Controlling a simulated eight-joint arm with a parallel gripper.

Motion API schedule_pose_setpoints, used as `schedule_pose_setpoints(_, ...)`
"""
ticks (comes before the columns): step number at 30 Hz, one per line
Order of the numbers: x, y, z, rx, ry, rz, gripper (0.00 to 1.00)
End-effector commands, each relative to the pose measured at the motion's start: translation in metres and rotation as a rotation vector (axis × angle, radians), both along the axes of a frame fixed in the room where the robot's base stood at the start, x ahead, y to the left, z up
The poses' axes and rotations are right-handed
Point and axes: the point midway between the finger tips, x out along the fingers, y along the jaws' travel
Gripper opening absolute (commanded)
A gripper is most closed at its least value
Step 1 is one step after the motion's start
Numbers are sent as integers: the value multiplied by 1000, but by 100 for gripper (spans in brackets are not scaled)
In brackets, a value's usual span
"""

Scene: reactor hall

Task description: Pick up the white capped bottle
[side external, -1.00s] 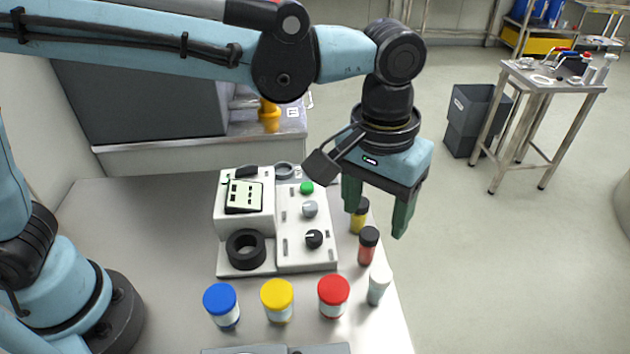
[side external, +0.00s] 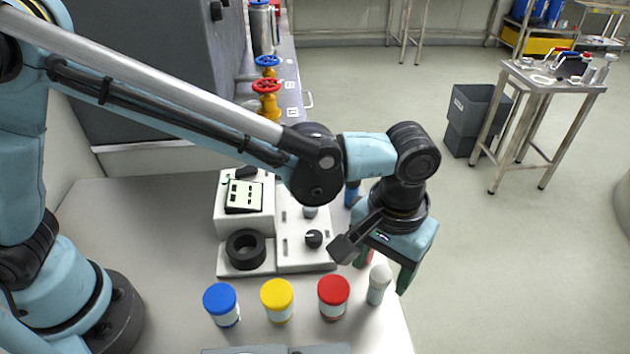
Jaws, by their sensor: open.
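The white capped bottle (side external: 379,285) stands upright near the right edge of the table, right of the red-lidded jar. It has a white rounded cap and a pale grey-green body. My gripper (side external: 382,276) is open, with its green fingers pointing down. It is at the bottle's far side, and one finger (side external: 406,278) shows just right of the bottle. The other finger is mostly hidden behind the gripper body and camera. I cannot tell whether a finger touches the bottle.
Jars with blue (side external: 221,305), yellow (side external: 278,299) and red (side external: 333,296) lids stand in a row to the left. A small dark red bottle (side external: 368,258) is partly hidden behind my gripper. A control panel (side external: 305,262) lies behind the jars. The table's right edge is close.

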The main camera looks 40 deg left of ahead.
Motion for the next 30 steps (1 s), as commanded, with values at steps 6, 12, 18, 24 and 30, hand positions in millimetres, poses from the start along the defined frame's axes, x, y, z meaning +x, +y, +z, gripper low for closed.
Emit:
schedule_pose_setpoints(6, -1, -2, -30, 0, 0, 0, 64)
schedule_pose_setpoints(12, -1, -1, -38, 0, 0, 0, 64)
schedule_pose_setpoints(18, -1, -1, -38, 0, 0, 0, 56)
schedule_pose_setpoints(24, -1, -1, -38, 0, 0, 0, 25)
schedule_pose_setpoints(30, -1, -1, -38, 0, 0, 0, 3)
